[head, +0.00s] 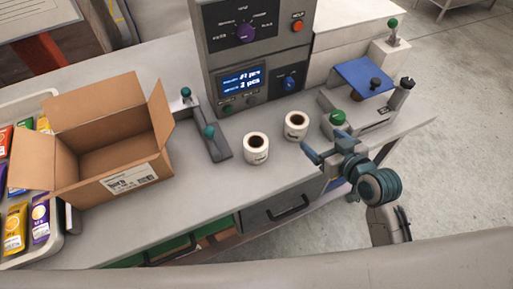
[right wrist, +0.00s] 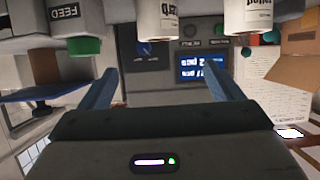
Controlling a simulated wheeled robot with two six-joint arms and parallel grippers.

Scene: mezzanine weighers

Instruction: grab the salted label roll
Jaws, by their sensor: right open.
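Two white label rolls stand upright on the grey bench in front of the weigher. The left roll (head: 256,148) shows upside down at the upper right of the right wrist view (right wrist: 245,17); its inverted, partly cut-off print looks like "Salted". The other roll (head: 295,125) stands behind it to the right, and in the wrist view (right wrist: 157,20) its print is too cut off to read. My right gripper (head: 322,142) is open and empty, just right of the rolls and apart from both. My left gripper is not in view.
The grey weigher (head: 247,60) stands behind the rolls. A lever fixture (head: 212,140) is to their left, beside an open cardboard box (head: 105,150). A device with a green knob (head: 337,117) and a blue plate (head: 365,76) is at the right. The bench front before the rolls is clear.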

